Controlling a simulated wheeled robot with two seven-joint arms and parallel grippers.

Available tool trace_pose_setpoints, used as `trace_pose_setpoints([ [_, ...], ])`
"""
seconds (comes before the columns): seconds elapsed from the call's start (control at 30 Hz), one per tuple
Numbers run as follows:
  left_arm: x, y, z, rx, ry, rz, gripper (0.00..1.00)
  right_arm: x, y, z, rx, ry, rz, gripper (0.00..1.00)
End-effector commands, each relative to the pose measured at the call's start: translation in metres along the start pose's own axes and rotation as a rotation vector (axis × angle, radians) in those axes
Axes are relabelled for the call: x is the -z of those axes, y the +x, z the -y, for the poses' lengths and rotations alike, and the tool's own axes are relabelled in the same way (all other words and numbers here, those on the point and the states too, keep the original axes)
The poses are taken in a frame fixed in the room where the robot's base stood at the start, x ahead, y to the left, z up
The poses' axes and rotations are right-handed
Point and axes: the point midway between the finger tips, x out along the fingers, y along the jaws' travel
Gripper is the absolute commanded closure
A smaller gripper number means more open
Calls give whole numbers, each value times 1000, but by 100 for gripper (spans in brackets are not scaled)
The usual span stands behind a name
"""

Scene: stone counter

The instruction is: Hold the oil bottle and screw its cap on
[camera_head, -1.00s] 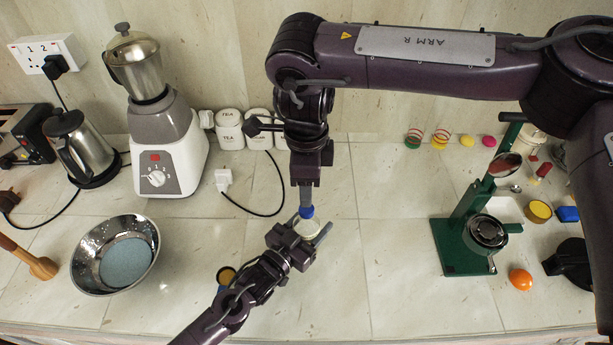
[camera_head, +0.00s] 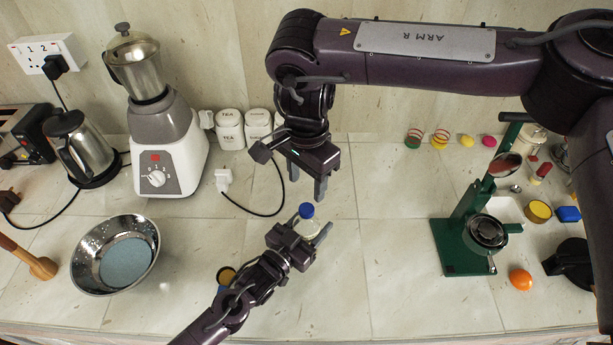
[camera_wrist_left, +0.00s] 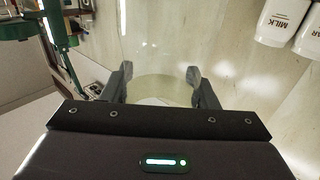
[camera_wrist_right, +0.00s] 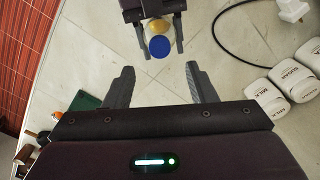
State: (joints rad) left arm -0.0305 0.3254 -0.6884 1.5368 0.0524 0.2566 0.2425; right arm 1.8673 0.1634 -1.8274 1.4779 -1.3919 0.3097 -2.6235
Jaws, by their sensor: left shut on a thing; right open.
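The oil bottle (camera_head: 312,227) is pale and see-through, with a blue cap (camera_head: 307,210) on its top. My left gripper (camera_head: 314,234) is shut around the bottle over the counter. In the left wrist view the clear bottle (camera_wrist_left: 160,55) fills the space between the fingers. My right gripper (camera_head: 307,188) is open and empty, just above and behind the cap, apart from it. In the right wrist view the blue cap (camera_wrist_right: 160,46) shows beyond the open fingers. I cannot tell how tightly the cap sits; the bottle's lower part is mostly hidden.
A steel bowl (camera_head: 88,278) and a white blender (camera_head: 170,165) stand at left. White canisters (camera_head: 230,130) and a cable (camera_head: 265,212) lie behind. A green stand (camera_head: 465,235) and an orange ball (camera_head: 521,279) are at right.

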Motion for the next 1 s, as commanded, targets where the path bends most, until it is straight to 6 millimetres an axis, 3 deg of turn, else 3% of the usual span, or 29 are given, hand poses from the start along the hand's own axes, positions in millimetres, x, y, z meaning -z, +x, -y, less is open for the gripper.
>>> trace_pose_setpoints([
  [0.5,0,0,0,0,0,-1,100,0,69,-1,-3,1,0,49],
  [0.93,0,0,0,0,0,-1,100,0,78,0,-1,1,0,49],
  [1.0,0,0,0,0,0,-1,100,0,78,0,-1,1,0,58],
])
